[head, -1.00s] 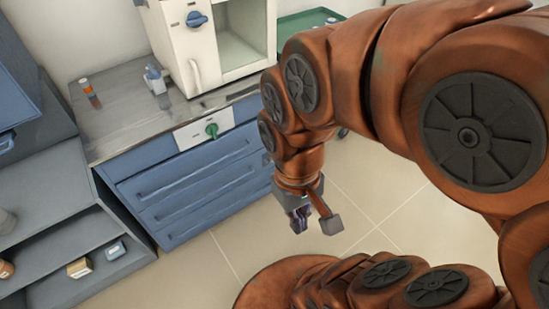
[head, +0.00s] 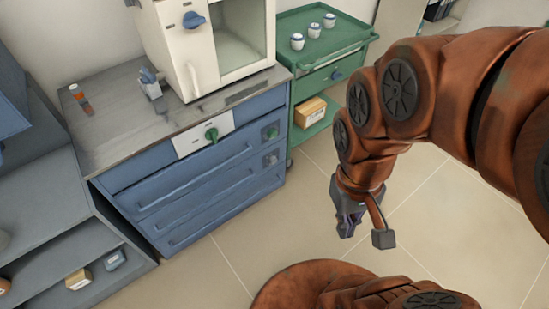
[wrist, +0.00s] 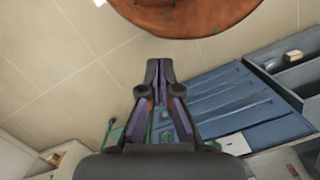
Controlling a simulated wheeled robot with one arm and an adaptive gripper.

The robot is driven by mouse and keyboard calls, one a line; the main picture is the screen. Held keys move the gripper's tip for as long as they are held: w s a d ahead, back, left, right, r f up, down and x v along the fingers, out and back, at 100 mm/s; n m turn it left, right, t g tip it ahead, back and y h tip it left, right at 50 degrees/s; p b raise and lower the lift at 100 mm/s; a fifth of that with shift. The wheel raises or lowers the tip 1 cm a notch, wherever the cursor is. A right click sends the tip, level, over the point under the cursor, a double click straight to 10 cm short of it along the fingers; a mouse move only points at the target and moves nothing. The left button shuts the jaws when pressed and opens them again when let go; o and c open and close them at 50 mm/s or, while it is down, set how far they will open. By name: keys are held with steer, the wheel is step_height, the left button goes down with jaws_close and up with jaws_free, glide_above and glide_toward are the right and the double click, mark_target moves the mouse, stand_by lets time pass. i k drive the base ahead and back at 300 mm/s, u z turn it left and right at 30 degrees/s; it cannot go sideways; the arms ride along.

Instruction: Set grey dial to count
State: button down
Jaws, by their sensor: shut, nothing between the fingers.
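I cannot make out a grey dial for certain in either view. A green dial (head: 211,134) sits on a white panel at the top of the blue drawer cabinet (head: 185,205). A blue dial (head: 194,20) is on the front of the white furnace (head: 168,32). My gripper (head: 346,232) hangs over open floor, right of the cabinet and apart from every dial. In the wrist view its fingers (wrist: 160,66) are together and empty, pointing toward the floor. No dial markings are readable.
The green cart (head: 320,45) carries several white cups and has a box on its lower shelf. Grey shelves (head: 60,225) stand at the left. The tiled floor before the cabinet is clear.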

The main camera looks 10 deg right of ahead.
mark_target(272, 160)
steer(key=k, duration=0.4)
steer(key=u, duration=1.05)
steer(key=i, duration=0.85)
steer(key=z, duration=0.15)
